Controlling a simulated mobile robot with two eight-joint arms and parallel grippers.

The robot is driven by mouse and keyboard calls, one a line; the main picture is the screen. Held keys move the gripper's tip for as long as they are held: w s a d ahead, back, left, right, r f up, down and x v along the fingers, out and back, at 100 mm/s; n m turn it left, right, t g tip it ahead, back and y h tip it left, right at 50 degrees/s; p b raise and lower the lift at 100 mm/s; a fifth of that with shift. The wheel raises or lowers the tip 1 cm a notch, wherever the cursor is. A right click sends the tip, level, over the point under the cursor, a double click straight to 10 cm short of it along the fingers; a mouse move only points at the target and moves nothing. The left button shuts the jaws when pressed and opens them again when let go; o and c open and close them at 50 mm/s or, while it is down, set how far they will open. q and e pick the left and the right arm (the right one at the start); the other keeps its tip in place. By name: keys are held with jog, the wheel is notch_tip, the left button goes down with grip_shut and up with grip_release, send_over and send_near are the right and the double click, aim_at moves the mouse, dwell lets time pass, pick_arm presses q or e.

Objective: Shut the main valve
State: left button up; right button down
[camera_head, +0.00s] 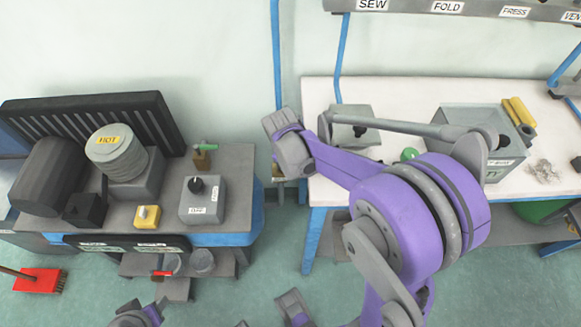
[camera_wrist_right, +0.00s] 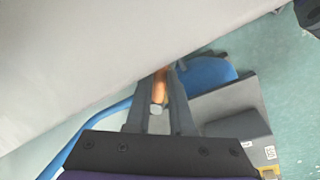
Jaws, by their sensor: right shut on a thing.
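In the right wrist view, my right gripper (camera_wrist_right: 158,102) is shut on a small orange-brown piece (camera_wrist_right: 161,84) with a grey end, between its two fingers. This looks like part of the main valve, but its body is hidden behind a large pale surface. In the head view, my right arm reaches left, and its wrist is over the gap between the two tables; its fingertips are hidden there.
A white table (camera_head: 400,92) on blue legs stands at right, with a grey bin (camera_head: 462,115) on it. At left, a dark bench holds a heater marked HOT (camera_head: 122,160) and a grey box (camera_head: 205,203). A red brush (camera_head: 38,282) lies on the green floor.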

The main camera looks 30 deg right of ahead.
jog(key=shift+d, duration=0.1)
dwell(0.4)
jog(key=c, duration=0.8)
grip_release()
jog(key=shift+r, duration=0.1)
jog(key=r, duration=0.3)
jog(key=a+r+p, duration=0.1)
jog(key=r, duration=0.3)
jog(key=a+r, duration=0.1)
jog(key=r, duration=0.2)
jog(key=shift+s+r+p, duration=0.2)
jog(key=shift+s+p, duration=0.15)
jog(key=shift+s, duration=0.05)
